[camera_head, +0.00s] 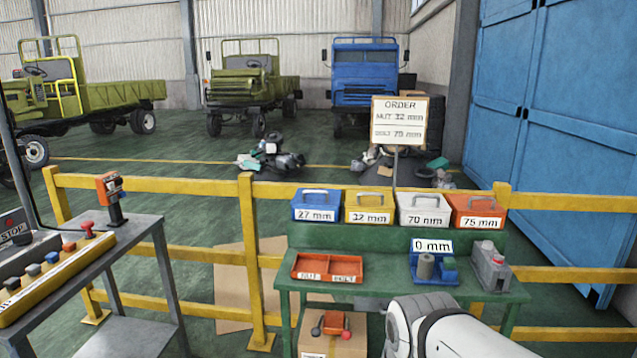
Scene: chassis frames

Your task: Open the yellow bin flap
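The yellow bin (356,214) stands on the raised back shelf of the green bench. It is second from the left in a row of bins, and its front label reads 32 mm. Its yellow flap with a grey handle (370,198) looks closed. My white arm reaches in from the bottom edge, right of centre. A dark grey part at its end, seemingly my gripper (372,303), points left near the bench's front edge, below and apart from the yellow bin. Its fingers cannot be made out.
A blue bin (316,201) is left of the yellow one; white (423,206) and orange (477,207) bins are right. The bench top (385,277) holds an orange tray (327,279), a blue gauge fixture (435,271) and a grey container (490,268). An order sign (399,121) stands behind.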

